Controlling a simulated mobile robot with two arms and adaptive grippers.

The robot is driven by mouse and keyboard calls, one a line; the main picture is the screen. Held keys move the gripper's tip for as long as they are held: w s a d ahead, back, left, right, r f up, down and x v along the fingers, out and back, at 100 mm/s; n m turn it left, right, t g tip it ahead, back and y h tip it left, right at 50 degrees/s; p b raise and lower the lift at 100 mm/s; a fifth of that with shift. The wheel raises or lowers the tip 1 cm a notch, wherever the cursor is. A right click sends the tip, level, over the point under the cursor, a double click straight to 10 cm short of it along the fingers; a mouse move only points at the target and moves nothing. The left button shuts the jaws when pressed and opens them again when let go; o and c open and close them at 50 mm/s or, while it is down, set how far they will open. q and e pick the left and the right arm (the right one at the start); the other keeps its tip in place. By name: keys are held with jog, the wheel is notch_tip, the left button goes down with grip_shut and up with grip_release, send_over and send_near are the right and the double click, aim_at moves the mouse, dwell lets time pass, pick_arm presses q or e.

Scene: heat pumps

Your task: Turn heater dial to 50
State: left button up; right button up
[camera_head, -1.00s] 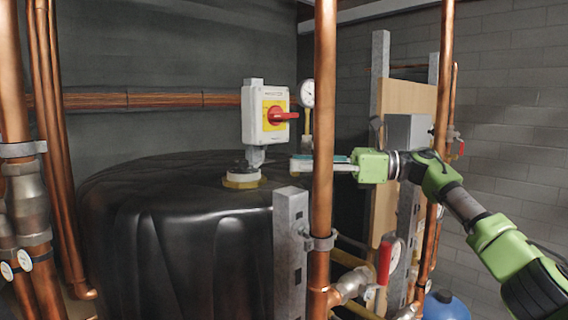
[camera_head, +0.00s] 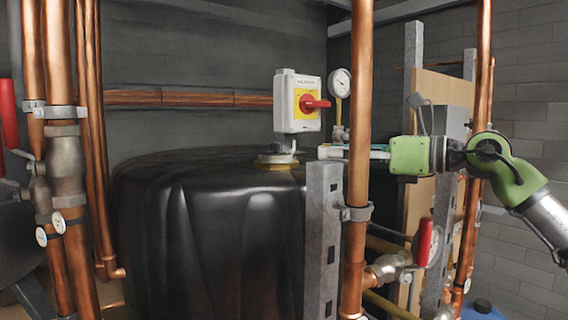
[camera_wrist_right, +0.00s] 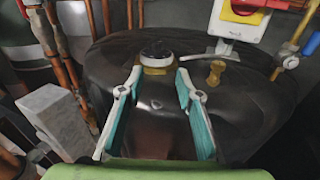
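The heater dial, a dark round knob on a white collar and brass base, sits on top of a black tank. In the head view the dial (camera_head: 278,158) is small, below a switch box. In the right wrist view the dial (camera_wrist_right: 157,52) is ahead of the fingertips, roughly centred between them. My right gripper (camera_head: 327,152) reaches in from the right behind a copper pipe, its tips just right of the dial and apart from it. In the wrist view the gripper (camera_wrist_right: 158,78) is open and empty, with teal finger pads. The dial's marks are too small to read. My left gripper is not in view.
A white switch box (camera_head: 298,100) with a red handle stands above the dial. A vertical copper pipe (camera_head: 359,80) and a grey metal post (camera_head: 322,240) stand in front of the tank (camera_head: 215,225). A pressure gauge (camera_head: 340,82) is right of the box.

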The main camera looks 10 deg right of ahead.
aim_at(279, 145)
jog(key=shift+t, duration=0.4)
jog(key=p+x, duration=0.2)
jog(key=x, duration=0.2)
jog(key=p+x, duration=0.3)
jog(key=x, duration=0.1)
jog(key=a+p+x, duration=0.1)
jog(key=p+x, duration=0.1)
jog(key=x, duration=0.2)
jog(key=shift+s+r, duration=0.3)
jog(key=shift+r, duration=0.1)
jog(key=shift+w+a+f+p, duration=0.15)
jog(key=shift+w+a+p, duration=0.2)
jog(key=shift+w, duration=0.1)
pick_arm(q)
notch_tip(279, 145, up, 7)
pick_arm(e)
grip_shut()
